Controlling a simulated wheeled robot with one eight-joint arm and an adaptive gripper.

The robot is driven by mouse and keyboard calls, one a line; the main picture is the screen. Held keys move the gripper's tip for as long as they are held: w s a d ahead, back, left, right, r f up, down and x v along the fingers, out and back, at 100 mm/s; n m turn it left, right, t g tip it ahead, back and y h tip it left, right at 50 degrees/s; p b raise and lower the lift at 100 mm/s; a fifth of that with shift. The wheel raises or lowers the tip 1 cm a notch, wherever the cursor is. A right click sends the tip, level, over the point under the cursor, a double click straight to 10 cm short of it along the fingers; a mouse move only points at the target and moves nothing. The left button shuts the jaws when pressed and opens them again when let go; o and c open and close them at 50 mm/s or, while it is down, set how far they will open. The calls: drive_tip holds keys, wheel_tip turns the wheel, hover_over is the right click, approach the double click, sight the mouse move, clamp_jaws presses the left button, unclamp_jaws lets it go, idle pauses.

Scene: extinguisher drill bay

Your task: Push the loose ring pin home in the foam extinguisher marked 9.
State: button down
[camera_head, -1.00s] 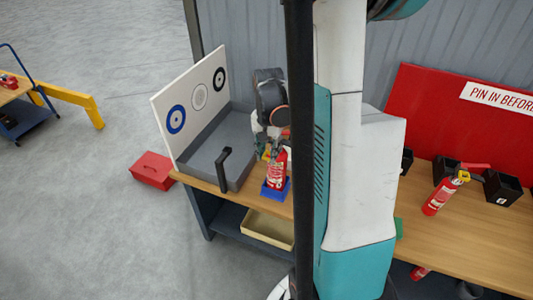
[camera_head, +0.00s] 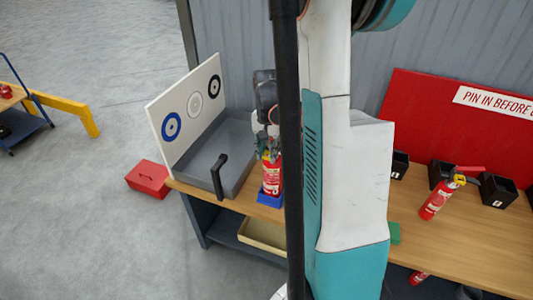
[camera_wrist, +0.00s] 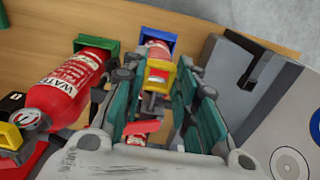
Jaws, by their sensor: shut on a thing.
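A red extinguisher with a yellow collar (camera_head: 271,178) stands about upright in a blue holder (camera_head: 269,199) on the bench; the wrist view shows its collar (camera_wrist: 158,73) and the blue holder's rim (camera_wrist: 146,33). My gripper (camera_head: 267,146) is at its top from above. In the wrist view my gripper's teal fingers (camera_wrist: 158,98) are on either side of its valve end and shut on it. A red lever (camera_wrist: 141,128) shows near my palm. The ring pin cannot be made out, and neither a 9 nor the word foam can be read.
Another extinguisher (camera_head: 436,201) leans on the bench to the right, near black boxes (camera_head: 497,190). A grey tray (camera_head: 236,187) with a target board (camera_head: 188,103) stands left of my gripper.

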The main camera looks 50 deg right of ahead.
drive_tip(key=shift+w+d, duration=0.25)
drive_tip(key=shift+d, duration=0.3)
drive_tip(key=shift+w+d, duration=0.2)
drive_tip(key=shift+d, duration=0.35)
drive_tip(key=shift+w+d+b, duration=0.1)
drive_tip(key=shift+d+b, duration=0.05)
drive_tip(key=shift+b, duration=0.2)
idle(1.0)
drive_tip(key=c, duration=1.2)
unclamp_jaws()
drive_tip(key=shift+r, duration=0.15)
wheel_tip(320, 180, up, 12)
drive_tip(key=shift+f, duration=0.15)
